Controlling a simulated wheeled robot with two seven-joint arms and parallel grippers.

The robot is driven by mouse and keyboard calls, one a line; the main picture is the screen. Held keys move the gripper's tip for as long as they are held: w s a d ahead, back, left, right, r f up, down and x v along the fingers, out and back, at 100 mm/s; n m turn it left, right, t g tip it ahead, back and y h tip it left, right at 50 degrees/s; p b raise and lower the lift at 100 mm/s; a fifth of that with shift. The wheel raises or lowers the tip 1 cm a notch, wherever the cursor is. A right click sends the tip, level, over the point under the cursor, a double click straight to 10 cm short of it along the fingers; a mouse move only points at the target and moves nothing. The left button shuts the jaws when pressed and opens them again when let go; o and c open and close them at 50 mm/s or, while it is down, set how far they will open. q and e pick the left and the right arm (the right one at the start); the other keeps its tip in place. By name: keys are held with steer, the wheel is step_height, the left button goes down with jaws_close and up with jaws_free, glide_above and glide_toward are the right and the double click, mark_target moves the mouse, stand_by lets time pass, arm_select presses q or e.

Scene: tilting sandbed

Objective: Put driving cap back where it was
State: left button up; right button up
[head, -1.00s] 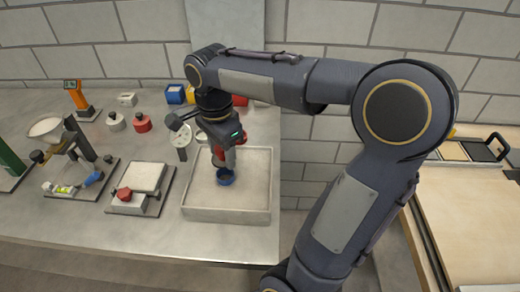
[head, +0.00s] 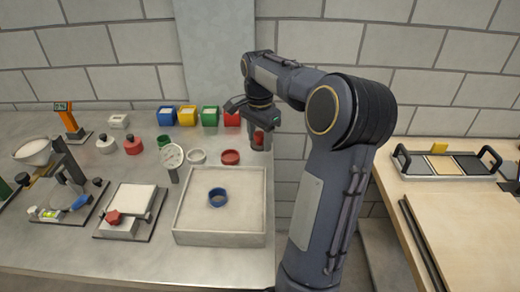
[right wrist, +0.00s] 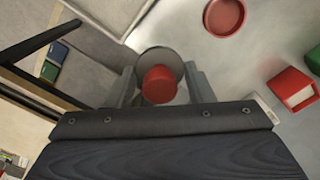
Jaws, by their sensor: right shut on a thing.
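My right gripper (head: 259,139) is shut on the driving cap (head: 258,138), a small red piece. In the right wrist view the driving cap (right wrist: 159,86) shows as a red knob over a round grey disc, between the two fingers (right wrist: 160,88). In the head view it is at the back right of the metal bench, right of the red dish (head: 230,157); I cannot tell whether it touches the bench. A blue ring (head: 217,204) sits on the sand in the square sandbed (head: 220,239). My left gripper is not in view.
A white ring (head: 196,156) and a dial gauge (head: 172,157) stand behind the sandbed. Blue, yellow, green and red bins (head: 210,115) line the back. A balance and scale stand left. The bench's right edge is close to my gripper; a wooden table (head: 470,215) lies beyond a gap.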

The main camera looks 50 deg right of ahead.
glide_above(260, 161)
step_height(260, 161, down, 6)
steer(key=shift+r, duration=0.15)
steer(key=shift+d+f, duration=0.1)
steer(key=shift+f, duration=1.5)
steer(key=shift+f, duration=0.2)
steer(key=o, duration=0.9)
steer(key=shift+r, duration=0.15)
